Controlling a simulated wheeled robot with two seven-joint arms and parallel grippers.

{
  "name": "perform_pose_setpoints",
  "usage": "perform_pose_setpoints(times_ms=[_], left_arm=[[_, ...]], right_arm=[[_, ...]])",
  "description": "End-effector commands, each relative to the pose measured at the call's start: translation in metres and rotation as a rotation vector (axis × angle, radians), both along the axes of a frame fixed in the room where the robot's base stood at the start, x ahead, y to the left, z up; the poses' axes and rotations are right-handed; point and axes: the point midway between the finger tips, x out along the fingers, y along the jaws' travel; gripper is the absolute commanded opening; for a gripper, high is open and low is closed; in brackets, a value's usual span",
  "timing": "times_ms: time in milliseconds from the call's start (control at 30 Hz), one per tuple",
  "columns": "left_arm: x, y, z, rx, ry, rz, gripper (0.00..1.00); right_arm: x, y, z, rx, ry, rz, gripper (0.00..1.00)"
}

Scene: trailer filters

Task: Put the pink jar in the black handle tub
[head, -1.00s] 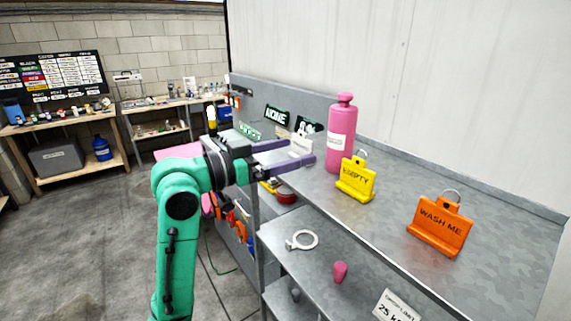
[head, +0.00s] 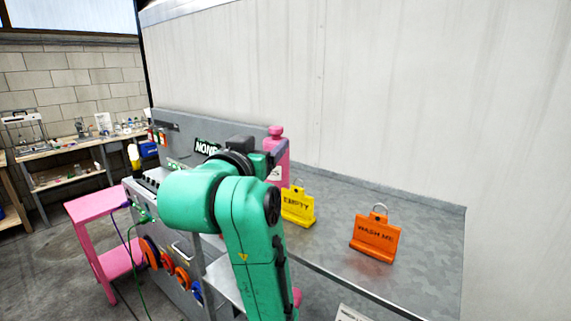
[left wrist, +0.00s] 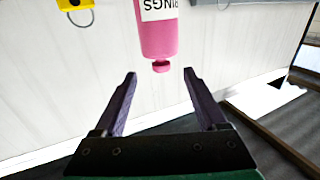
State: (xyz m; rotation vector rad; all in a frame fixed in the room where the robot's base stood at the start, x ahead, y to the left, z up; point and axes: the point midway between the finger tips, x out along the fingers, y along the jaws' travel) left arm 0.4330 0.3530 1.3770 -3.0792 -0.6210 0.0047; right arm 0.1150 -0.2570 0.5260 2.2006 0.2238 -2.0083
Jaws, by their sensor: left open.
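The pink jar (head: 281,168), bottle-shaped with a knobbed top and a white label, stands upright on the grey metal worktop. My left arm and gripper hide part of it in the head view. It also shows upside down at the top of the left wrist view (left wrist: 158,38), its knob toward the gripper. My left gripper (left wrist: 160,73) is open and empty, its purple fingers apart with the knob just beyond the gap between the tips. In the head view the gripper (head: 279,153) overlaps the jar; contact cannot be told. I cannot make out a black handle tub. My right gripper is out of view.
A yellow EMPTY sign (head: 298,207) stands close to the right of the jar, and an orange WASH ME sign (head: 375,240) farther right. Free worktop lies between and behind them. A pink step stool (head: 97,204) stands on the floor at left.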

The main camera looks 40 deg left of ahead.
Motion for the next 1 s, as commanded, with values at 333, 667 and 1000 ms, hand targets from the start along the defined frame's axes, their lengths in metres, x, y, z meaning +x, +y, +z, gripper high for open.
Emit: perform_pose_setpoints(times_ms=[333,667,1000], left_arm=[[0.046,0.020,0.005,0.000,0.003,-0.001,0.74],[0.094,0.040,0.012,-0.002,0.001,-0.001,0.74],[0.104,0.044,0.006,0.000,-0.003,-0.002,0.51]], right_arm=[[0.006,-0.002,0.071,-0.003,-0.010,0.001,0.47],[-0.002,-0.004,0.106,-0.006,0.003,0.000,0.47],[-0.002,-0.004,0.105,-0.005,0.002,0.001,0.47]])
